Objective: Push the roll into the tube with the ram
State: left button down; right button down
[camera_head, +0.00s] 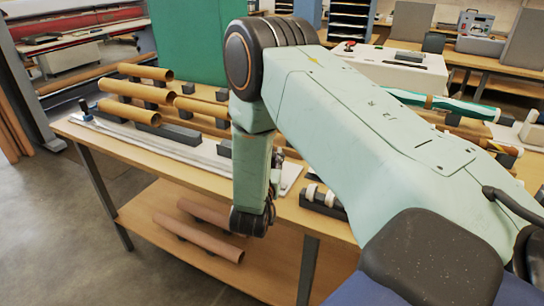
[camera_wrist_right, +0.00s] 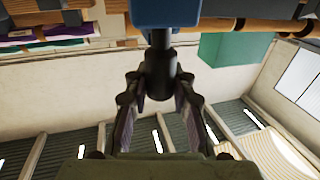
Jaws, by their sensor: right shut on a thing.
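In the right wrist view my right gripper (camera_wrist_right: 158,105) has its two fingers on either side of a dark round handle (camera_wrist_right: 158,75), shut on it. A blue block (camera_wrist_right: 165,12) joins the handle's other end. In the head view my right forearm hangs down in front of the table, and its fingers and the handle cannot be made out. Several brown tubes (camera_head: 128,111) lie on dark supports on the table. A long pale rail (camera_head: 150,145) lies along the table's front. I cannot tell which part is the ram or the roll. My left gripper is not in view.
The wooden table (camera_head: 115,152) has a lower shelf (camera_head: 165,250) with two brown tubes (camera_head: 198,238). A green panel (camera_head: 190,40) stands behind. A green and white roll (camera_head: 450,106) lies at the right, and a white box (camera_head: 390,68) stands behind it. The floor at left is clear.

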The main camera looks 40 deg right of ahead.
jog(key=shift+s+d+f, duration=0.1)
jog(key=shift+s+f, duration=0.1)
jog(key=shift+s, duration=0.05)
jog(key=c, duration=1.5)
grip_release()
jog(key=o, duration=0.4)
jog(key=shift+s+r, duration=0.2)
jog(key=shift+r, duration=0.05)
jog(key=shift+w+f, duration=0.1)
jog(key=shift+w, duration=0.15)
jog(key=v, duration=1.2)
jog(key=shift+s, duration=0.1)
